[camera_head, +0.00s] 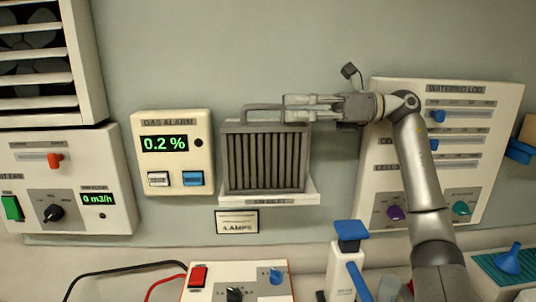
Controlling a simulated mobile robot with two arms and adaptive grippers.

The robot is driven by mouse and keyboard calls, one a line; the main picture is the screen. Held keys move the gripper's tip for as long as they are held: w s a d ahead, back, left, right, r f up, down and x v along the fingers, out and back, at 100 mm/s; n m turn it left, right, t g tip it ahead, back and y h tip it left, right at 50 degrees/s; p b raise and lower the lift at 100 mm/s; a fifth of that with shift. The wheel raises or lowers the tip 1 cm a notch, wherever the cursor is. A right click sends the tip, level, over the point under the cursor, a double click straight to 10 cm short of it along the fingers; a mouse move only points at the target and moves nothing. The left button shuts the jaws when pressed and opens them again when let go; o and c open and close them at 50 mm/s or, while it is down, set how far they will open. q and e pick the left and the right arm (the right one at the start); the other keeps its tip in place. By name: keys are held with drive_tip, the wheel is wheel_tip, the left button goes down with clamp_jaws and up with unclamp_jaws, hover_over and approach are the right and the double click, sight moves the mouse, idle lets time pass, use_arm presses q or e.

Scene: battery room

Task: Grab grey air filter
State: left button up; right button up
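The grey air filter (265,160) is a ribbed block with a bar handle (262,107) on top. It stands upright on the white ledge of the air inlet (268,198) on the wall. My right gripper (290,108) reaches in from the right at the handle's right part, above the filter's top edge. Its two fingers lie one above the other and hide that part of the handle. Whether they press on the handle I cannot tell. My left gripper is not in view.
A gas alarm (173,180) is left of the filter, and a watering log panel (480,120) is behind my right arm. Below stand a white box with a red switch (235,268) and a white bottle with a blue top (345,262). The wall above the filter is clear.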

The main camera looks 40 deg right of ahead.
sight(276, 107)
drive_tip(key=p+x, duration=0.2)
drive_tip(key=x, duration=0.1)
drive_tip(key=shift+w+a+r, duration=0.15)
drive_tip(key=shift+w+a, duration=0.05)
drive_tip(key=shift+w, duration=0.05)
drive_tip(key=shift+w+a, duration=0.25)
drive_tip(key=shift+a, duration=0.1)
drive_tip(key=shift+s+d, duration=0.1)
drive_tip(key=c, duration=0.4)
clamp_jaws()
